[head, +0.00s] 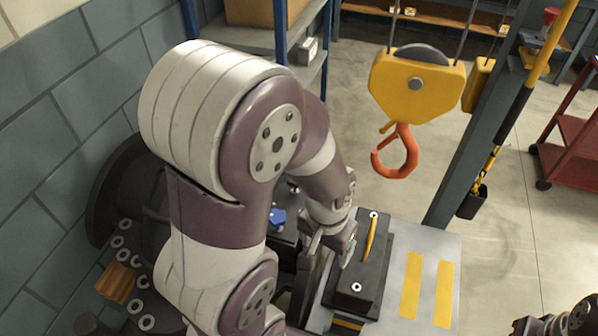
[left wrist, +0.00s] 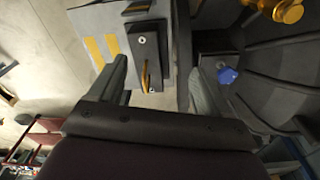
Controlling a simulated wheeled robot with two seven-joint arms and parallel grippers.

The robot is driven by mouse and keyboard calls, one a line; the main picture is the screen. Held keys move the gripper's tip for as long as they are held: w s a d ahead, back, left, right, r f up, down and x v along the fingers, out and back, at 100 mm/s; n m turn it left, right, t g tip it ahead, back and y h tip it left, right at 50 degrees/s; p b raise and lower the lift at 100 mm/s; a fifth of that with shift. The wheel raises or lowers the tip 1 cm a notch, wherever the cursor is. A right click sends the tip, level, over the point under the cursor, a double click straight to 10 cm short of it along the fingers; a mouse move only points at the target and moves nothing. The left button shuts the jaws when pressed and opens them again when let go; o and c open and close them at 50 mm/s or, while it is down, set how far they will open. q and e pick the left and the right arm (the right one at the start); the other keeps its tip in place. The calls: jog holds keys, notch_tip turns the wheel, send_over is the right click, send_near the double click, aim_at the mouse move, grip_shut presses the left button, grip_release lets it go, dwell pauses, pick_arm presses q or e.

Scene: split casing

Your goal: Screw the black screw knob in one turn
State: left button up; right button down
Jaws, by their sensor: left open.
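My left gripper (head: 335,247) reaches down beside the left edge of a dark casing block (head: 372,262), which has a yellow handle (head: 370,238) and pale round bolts on top. In the left wrist view the two fingers stand wide apart and empty, with the block (left wrist: 143,70) and its handle (left wrist: 147,76) seen between them. I cannot make out a black screw knob for certain; my arm and gripper hide part of the area. A blue knob-like part (head: 277,217) sits left of the gripper; it also shows in the left wrist view (left wrist: 228,75).
A grey plate with yellow stripes (head: 428,285) lies right of the block. A yellow hoist block (head: 416,82) with an orange hook (head: 396,153) hangs behind it. A dark post (head: 468,150) rises at right. Pale rings (head: 135,306) and a wooden block (head: 116,282) lie at lower left.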

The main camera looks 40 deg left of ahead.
notch_tip(320, 180, up, 4)
jog(key=p, duration=0.4)
pick_arm(q)
jog(key=w+a+f+n, duration=0.3)
jog(key=w+a+n, duration=2)
jog(key=n, duration=0.7)
jog(key=shift+g, duration=0.4)
jog(key=f+b, duration=0.2)
jog(key=a+f+b, duration=0.1)
jog(key=f+b, duration=0.4)
jog(key=shift+s+a+f, duration=0.2)
jog(key=shift+s+a, duration=0.05)
jog(key=shift+s, duration=0.1)
notch_tip(320, 180, down, 5)
jog(key=shift+r+p, duration=0.15)
jog(key=shift+p, duration=0.5)
jog(key=shift+f, duration=0.25)
pick_arm(e)
jog(key=f, duration=0.5)
jog(key=shift+s+f, duration=0.2)
jog(key=shift+s, duration=0.2)
